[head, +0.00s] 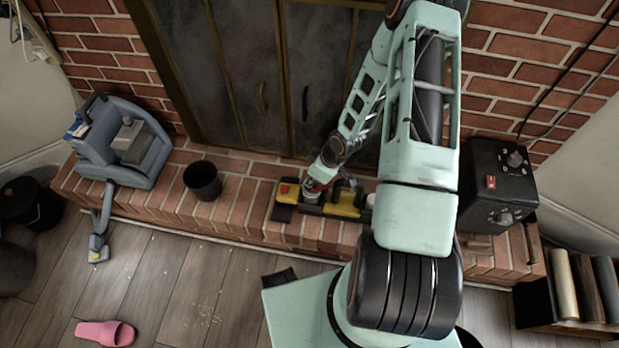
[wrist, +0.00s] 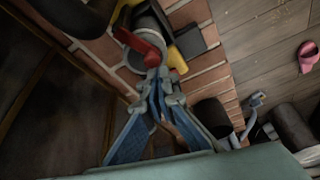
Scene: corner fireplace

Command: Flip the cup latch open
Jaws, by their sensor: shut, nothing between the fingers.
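A yellow and black handheld device (head: 345,205) lies on the brick hearth, partly hidden by my arm in the head view. In the wrist view, a red latch (wrist: 151,46) lies across a grey round cup (wrist: 134,58), beside yellow and black parts of the device. My gripper (wrist: 160,74) is shut and empty, its fingertips just below the red latch; I cannot tell whether they touch it. In the head view my gripper (head: 315,183) is over the left-middle of the device, and its fingertips are hard to make out.
A dark pot (head: 202,180) and a blue-grey machine (head: 125,140) stand to the left on the hearth. A black box with knobs (head: 497,185) stands to the right. The fireplace doors (head: 270,85) rise close behind. A pink slipper (head: 105,333) lies on the floor.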

